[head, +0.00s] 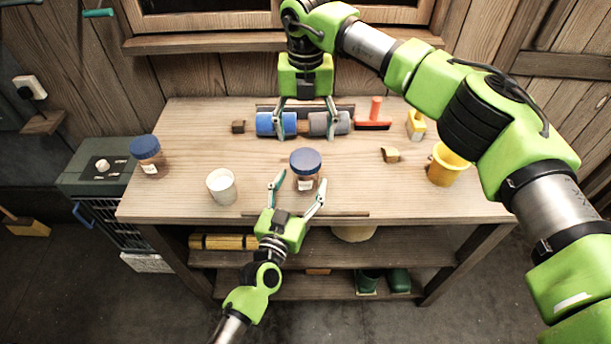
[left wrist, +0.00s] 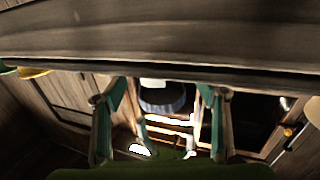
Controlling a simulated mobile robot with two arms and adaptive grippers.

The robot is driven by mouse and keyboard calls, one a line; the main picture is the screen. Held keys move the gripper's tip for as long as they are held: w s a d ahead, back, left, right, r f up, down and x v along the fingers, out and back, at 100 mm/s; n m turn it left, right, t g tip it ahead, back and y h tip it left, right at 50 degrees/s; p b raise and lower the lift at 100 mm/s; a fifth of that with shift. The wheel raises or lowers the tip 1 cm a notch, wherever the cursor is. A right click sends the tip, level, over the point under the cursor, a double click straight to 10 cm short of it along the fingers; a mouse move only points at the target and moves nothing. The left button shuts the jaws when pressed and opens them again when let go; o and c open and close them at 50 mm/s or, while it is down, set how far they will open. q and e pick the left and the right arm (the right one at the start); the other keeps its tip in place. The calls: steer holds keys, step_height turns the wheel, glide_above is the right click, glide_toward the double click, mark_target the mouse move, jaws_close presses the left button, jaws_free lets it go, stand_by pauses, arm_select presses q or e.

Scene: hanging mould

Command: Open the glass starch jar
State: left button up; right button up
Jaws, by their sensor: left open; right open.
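A glass jar with a blue lid (head: 305,160), brownish contents and a pale label stands upright near the table's front middle. A similar blue-lidded jar (head: 146,151) stands at the left end. I cannot read the labels to tell which holds starch. My left gripper (head: 299,182) is open at the front edge, its fingers spread toward the middle jar; contact is unclear. The left wrist view shows a blue-banded object (left wrist: 163,102) between the open fingers, partly hidden. My right gripper (head: 306,132) is open behind the middle jar, its fingers reaching down at the blue and grey cylinders.
A white cup (head: 221,187) stands left of the middle jar. A blue cylinder (head: 266,123), a red-handled tool (head: 374,118), a small yellow container (head: 416,125), a wooden block (head: 389,155) and a yellow bucket (head: 446,166) are on the table (head: 350,190). My right arm crosses over the right side.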

mark_target(305, 158)
arm_select(q)
steer(key=shift+x, duration=1.5)
jaws_close()
arm_select(e)
steer(key=m, duration=1.3)
steer(key=shift+f, duration=0.1)
arm_select(q)
steer(key=shift+s, duration=0.1)
arm_select(e)
steer(key=shift+m, duration=0.3)
steer(key=shift+f, duration=3.9)
